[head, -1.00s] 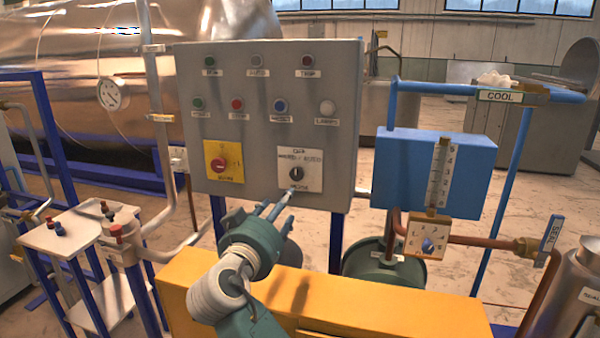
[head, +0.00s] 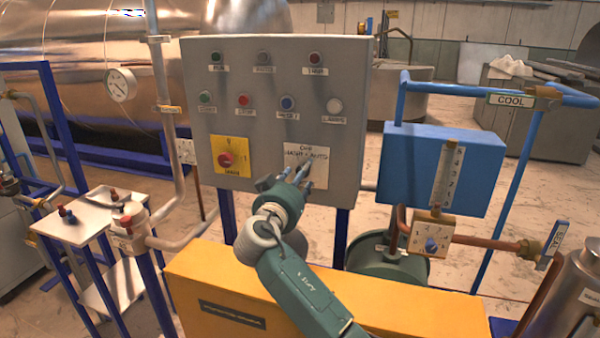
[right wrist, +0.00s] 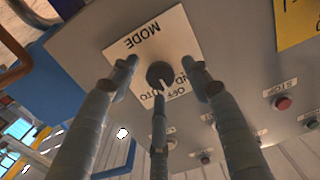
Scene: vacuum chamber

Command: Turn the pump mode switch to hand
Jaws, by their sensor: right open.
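The pump mode switch is a dark round knob (right wrist: 160,73) on a white label plate (head: 318,179) at the lower right of the grey control panel (head: 345,110). The plate is marked OFF, HAND and AUTO, with MODE at its other edge. My right gripper (head: 298,172) reaches up to the plate and hides most of the knob in the head view. In the right wrist view, my right gripper (right wrist: 163,80) is open, with fingers on both sides of the knob and one below it. I cannot tell whether they touch it. My left gripper is not in view.
A yellow plate with a red switch (head: 226,160) is left of the mode plate. Buttons and lamps, such as the blue one (head: 288,103), sit above. A blue box (head: 440,165) with pipes stands right of the panel. A yellow beam (head: 215,290) lies below my arm.

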